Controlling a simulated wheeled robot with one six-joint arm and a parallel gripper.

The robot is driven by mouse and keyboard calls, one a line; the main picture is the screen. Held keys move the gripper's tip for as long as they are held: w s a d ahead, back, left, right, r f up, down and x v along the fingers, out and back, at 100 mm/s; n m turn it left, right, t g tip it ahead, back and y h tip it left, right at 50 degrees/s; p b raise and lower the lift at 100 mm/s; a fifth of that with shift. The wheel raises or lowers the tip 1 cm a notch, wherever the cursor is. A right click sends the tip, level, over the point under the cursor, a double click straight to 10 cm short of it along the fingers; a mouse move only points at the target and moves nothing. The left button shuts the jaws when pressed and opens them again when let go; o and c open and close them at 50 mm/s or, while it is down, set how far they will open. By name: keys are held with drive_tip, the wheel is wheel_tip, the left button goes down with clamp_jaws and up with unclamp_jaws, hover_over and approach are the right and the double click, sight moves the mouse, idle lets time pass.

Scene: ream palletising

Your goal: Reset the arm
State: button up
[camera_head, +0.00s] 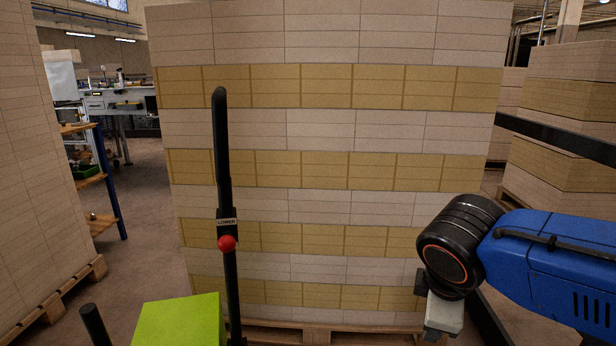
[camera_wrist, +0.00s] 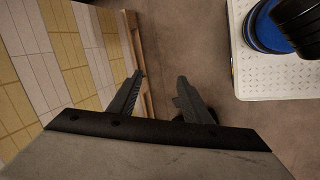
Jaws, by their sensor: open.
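My blue arm (camera_head: 560,262) reaches in from the right in the head view, its black wrist joint in front of the stack's lower right. My gripper shows in the wrist view (camera_wrist: 160,88) with its two dark fingers apart and nothing between them. Bare floor (camera_wrist: 190,40) shows between and beyond the fingers. In the head view the fingers are not clearly visible. A tall stack of reams (camera_head: 320,130), in alternating pale and yellow layers, stands on a wooden pallet (camera_head: 300,331) straight ahead. The stack also shows at the left of the wrist view (camera_wrist: 45,60).
Another pallet stack (camera_head: 45,190) stands close on the left, and a stepped stack (camera_head: 565,120) on the right. A black post with a red button (camera_head: 227,243) and a lime-green block (camera_head: 180,322) stand in front. A shelf and workbench (camera_head: 115,100) are behind left, past open floor.

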drive_tip(key=s+d+f+m+y, duration=0.2)
drive_tip(key=s+d+f+m, duration=0.2)
drive_tip(key=m, duration=0.9)
drive_tip(key=shift+s+d+f, duration=0.35)
drive_tip(key=shift+s+d, duration=0.5)
drive_tip(key=shift+d, duration=0.1)
